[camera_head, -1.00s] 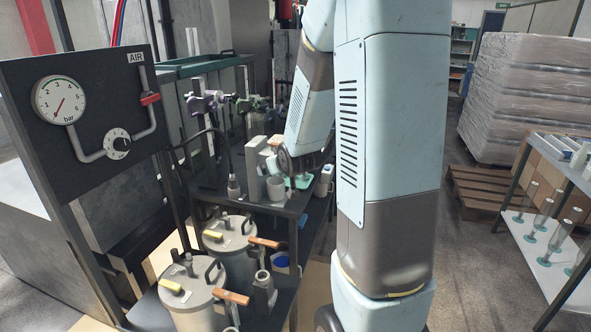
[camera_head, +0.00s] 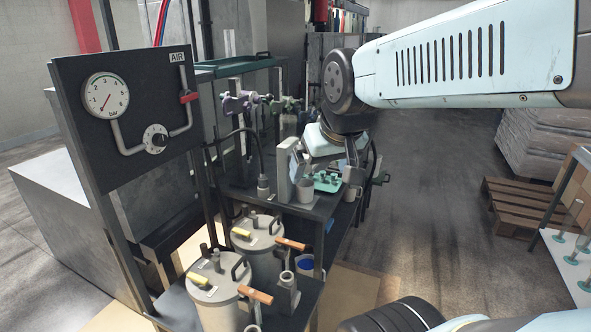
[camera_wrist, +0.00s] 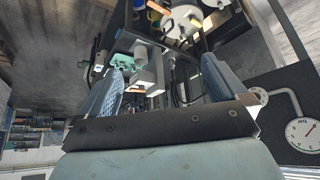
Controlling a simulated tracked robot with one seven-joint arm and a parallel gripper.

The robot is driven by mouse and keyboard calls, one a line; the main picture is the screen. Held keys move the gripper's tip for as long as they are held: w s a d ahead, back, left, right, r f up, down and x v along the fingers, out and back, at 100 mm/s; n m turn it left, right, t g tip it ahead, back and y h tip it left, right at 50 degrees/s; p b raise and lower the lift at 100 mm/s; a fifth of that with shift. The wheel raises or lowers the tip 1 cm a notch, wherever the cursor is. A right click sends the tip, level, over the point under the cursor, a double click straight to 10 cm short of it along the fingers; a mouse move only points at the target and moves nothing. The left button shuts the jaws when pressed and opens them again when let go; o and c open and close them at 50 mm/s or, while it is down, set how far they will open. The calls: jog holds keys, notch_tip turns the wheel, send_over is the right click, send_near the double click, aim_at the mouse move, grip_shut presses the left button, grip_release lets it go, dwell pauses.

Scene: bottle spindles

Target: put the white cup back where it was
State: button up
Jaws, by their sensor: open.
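My gripper (camera_head: 323,167) hangs above the bench near the cup and a green tray (camera_head: 328,183). In the wrist view its two blue-grey fingers (camera_wrist: 163,88) are spread apart, with nothing held between them.
Two metal pots, one at the front (camera_head: 216,295) and one behind (camera_head: 258,243), have orange handles sticking out right. A gauge panel (camera_head: 125,115) stands at left. Floor at right is open up to a pallet (camera_head: 520,200).

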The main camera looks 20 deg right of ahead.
jog(key=shift+g, duration=0.3)
jog(key=s, duration=0.4)
jog(key=shift+a+r, duration=0.3)
jog(key=shift+a, duration=0.05)
dwell(0.5)
